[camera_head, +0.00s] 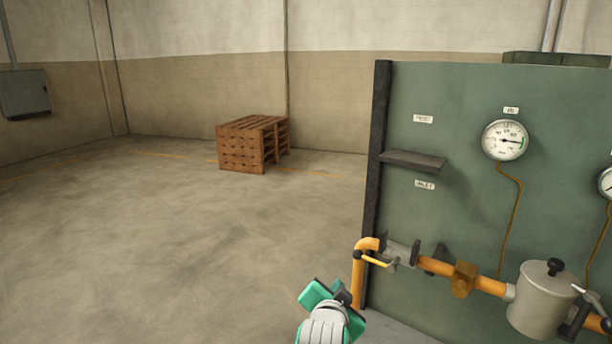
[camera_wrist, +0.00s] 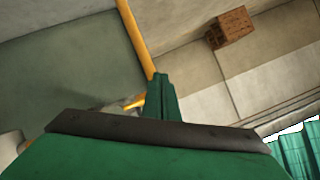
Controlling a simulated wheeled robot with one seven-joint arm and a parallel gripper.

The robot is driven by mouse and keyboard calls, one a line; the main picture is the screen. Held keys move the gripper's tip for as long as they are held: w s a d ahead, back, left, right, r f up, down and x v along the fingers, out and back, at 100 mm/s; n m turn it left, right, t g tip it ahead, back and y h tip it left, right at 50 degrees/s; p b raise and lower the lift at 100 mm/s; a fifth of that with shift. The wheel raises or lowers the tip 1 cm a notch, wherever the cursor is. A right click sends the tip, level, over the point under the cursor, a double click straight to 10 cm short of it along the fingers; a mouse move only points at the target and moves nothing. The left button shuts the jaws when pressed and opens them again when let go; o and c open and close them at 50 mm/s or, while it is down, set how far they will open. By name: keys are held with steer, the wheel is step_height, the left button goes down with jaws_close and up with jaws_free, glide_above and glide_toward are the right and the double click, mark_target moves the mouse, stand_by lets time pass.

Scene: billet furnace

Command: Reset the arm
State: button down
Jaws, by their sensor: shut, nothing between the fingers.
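My gripper (camera_head: 342,297) is at the bottom middle of the head view, green with dark parts, below and left of the panel's yellow pipe. In the wrist view my gripper (camera_wrist: 161,97) shows its green fingers closed together, with nothing held. A yellow pipe (camera_wrist: 135,38) runs behind the fingers there, and a yellow lever shows beside them (camera_wrist: 133,104). From these views I cannot tell the exact gap between the fingers and the pipe.
A green panel (camera_head: 455,215) fills the right side, with a gauge (camera_head: 505,140), small shelf (camera_head: 413,161), yellow pipe (camera_head: 367,243), yellow lever (camera_head: 374,259) and grey pot (camera_head: 541,300). Stacked pallets (camera_head: 243,146) stand near the back wall. The floor to the left is clear.

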steer(key=s+a+f+n+t+y, duration=0.1)
steer(key=s+a+f+n, duration=0.2)
steer(key=s+f, duration=0.85)
steer(key=s+a+f+n+y, duration=0.1)
steer(key=s+a+f+n, duration=0.15)
steer(key=s+f, duration=0.85)
steer(key=s+a+f+n, duration=0.1)
steer(key=s+n, duration=0.1)
steer(key=s, duration=1)
steer(key=s+a+f+n+t+y, duration=0.1)
steer(key=s, duration=1.1)
steer(key=shift+s+a+n, duration=0.25)
steer(key=shift+s+n, duration=0.1)
steer(key=shift+w+d+f, duration=0.1)
